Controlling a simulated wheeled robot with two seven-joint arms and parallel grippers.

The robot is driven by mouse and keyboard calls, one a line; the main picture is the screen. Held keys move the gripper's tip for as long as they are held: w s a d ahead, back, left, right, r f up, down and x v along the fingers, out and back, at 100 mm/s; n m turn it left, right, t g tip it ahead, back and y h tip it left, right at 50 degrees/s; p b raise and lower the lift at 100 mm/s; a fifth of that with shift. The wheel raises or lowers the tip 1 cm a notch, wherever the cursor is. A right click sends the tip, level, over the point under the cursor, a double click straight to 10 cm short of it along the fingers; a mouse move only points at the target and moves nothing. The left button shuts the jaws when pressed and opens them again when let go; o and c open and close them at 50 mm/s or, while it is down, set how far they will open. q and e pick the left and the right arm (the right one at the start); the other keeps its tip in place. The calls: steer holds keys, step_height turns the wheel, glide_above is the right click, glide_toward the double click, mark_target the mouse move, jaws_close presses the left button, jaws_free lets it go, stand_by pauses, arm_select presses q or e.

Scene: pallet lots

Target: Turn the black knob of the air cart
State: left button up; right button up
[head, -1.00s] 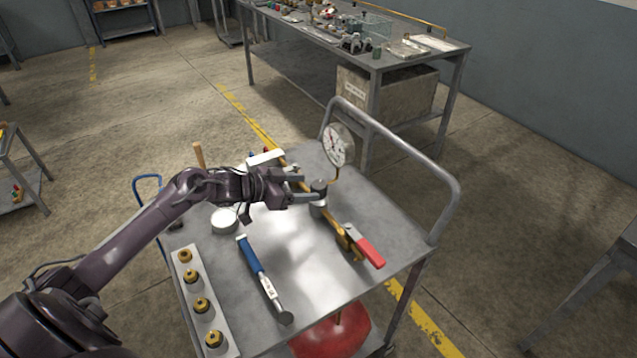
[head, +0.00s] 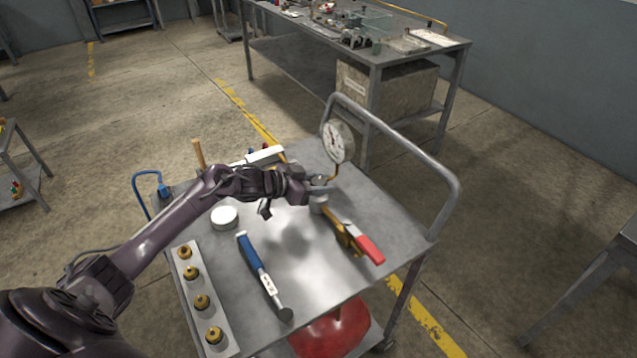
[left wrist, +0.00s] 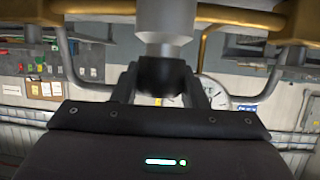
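The air cart (head: 385,215) stands in front of me with a grey metal top. The black knob (left wrist: 165,78) sits on a grey cylindrical valve body (left wrist: 166,25) in the left wrist view, between the fingertips, which appear to touch its sides. In the head view the fingers mostly hide the knob, and the valve body (head: 318,203) shows below them. My left gripper (head: 320,184) reaches in from the left and is shut on the knob. A round white gauge (head: 333,143) stands just behind it. My right gripper is in neither view.
A brass valve with a red handle (head: 368,249) lies right of the knob. A blue-handled tool (head: 262,275), a white round lid (head: 224,217) and a strip of brass fittings (head: 201,302) are on the cart top. A cart rail (head: 400,140) rises at the right.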

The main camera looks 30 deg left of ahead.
arm_select(q)
steer(key=shift+c, duration=0.5)
steer(key=shift+w+f+m+h+b, duration=0.15)
steer(key=shift+m+h+b, duration=0.3)
steer(key=shift+b, duration=0.25)
steer(key=shift+m+g+h+b, duration=0.35)
steer(key=shift+g, duration=0.15)
steer(key=o, duration=1)
steer(key=shift+c, duration=0.2)
steer(key=shift+s+a+r, duration=0.1)
steer(key=shift+s+r, duration=0.1)
